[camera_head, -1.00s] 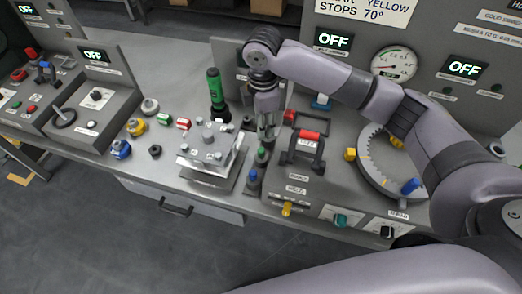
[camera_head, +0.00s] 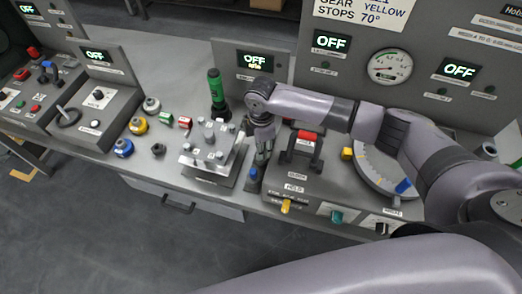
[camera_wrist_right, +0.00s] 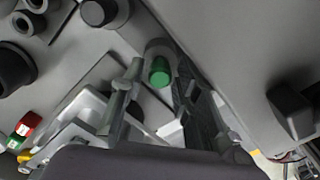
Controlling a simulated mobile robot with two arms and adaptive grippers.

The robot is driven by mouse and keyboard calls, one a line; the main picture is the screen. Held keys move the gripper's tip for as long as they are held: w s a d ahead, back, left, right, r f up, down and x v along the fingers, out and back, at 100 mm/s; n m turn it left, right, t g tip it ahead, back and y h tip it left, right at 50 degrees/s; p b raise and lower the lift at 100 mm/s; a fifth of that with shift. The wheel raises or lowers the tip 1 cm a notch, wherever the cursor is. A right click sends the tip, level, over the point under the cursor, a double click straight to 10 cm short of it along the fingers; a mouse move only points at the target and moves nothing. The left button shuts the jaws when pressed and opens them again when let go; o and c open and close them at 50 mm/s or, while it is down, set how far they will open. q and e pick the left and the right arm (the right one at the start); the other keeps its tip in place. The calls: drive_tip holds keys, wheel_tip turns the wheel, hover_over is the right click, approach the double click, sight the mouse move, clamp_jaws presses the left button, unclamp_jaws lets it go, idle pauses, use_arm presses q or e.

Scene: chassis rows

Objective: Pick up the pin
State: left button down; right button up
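A pin with a green top (camera_wrist_right: 160,72) stands in a pale round socket or collar in the right wrist view. My right gripper (camera_wrist_right: 159,66) has its two fingers apart, one on each side of the green top. I cannot tell whether either finger touches it. In the head view my right gripper (camera_head: 261,158) points down over the narrow strip between the silver block fixture and the red-handled panel, and its fingers hide the green top. A blue-topped piece (camera_head: 254,174) stands just in front of it. My left gripper is not in view.
The silver block fixture (camera_head: 209,156) is close on the left. The panel with a red handle (camera_head: 306,135) is close on the right. A tall green-and-black cylinder (camera_head: 215,90) stands behind the fixture. Several coloured parts, including a yellow one (camera_head: 138,125), lie further left.

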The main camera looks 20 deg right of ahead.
drive_tip(key=shift+c, duration=0.6)
clamp_jaws()
